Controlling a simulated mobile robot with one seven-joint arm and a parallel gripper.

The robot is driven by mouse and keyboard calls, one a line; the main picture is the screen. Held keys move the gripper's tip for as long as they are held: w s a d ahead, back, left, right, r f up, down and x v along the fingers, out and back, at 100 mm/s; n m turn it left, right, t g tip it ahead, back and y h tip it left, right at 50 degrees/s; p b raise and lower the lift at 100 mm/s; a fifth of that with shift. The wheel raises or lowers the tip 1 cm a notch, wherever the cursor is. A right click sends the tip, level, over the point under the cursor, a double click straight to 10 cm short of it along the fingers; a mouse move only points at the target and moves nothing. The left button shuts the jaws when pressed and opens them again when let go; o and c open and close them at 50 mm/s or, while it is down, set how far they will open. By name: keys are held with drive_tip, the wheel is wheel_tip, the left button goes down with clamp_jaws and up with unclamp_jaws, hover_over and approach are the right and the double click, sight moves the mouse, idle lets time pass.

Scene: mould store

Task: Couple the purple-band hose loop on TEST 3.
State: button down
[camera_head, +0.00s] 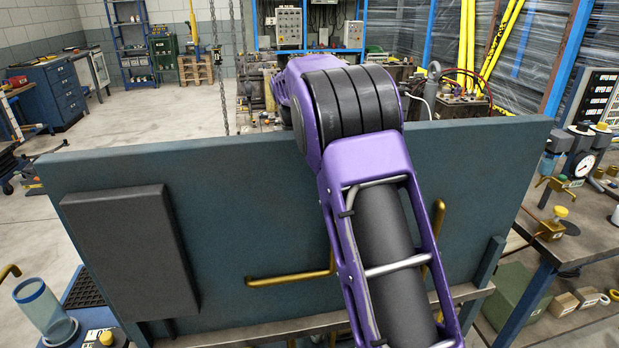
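I cannot make out a hose loop with a purple band. No TEST 3 label is readable. A large blue-grey upright panel (240,200) fills the middle of the head view. A brass pipe (290,278) with a bent end runs along its lower face, and a second brass piece (438,225) shows to the right of my arm. My purple arm crosses in front of the panel and hides part of it. My gripper is not in view, so its state and any hold are hidden.
A dark plate (130,250) is on the panel's left. At right, a bench (590,238) carries a round gauge (582,164) and a yellow-capped brass fitting (553,223). A clear cylinder (42,305) stands at lower left. Chains (217,65) hang behind the panel. Open floor (150,122) shows at back left.

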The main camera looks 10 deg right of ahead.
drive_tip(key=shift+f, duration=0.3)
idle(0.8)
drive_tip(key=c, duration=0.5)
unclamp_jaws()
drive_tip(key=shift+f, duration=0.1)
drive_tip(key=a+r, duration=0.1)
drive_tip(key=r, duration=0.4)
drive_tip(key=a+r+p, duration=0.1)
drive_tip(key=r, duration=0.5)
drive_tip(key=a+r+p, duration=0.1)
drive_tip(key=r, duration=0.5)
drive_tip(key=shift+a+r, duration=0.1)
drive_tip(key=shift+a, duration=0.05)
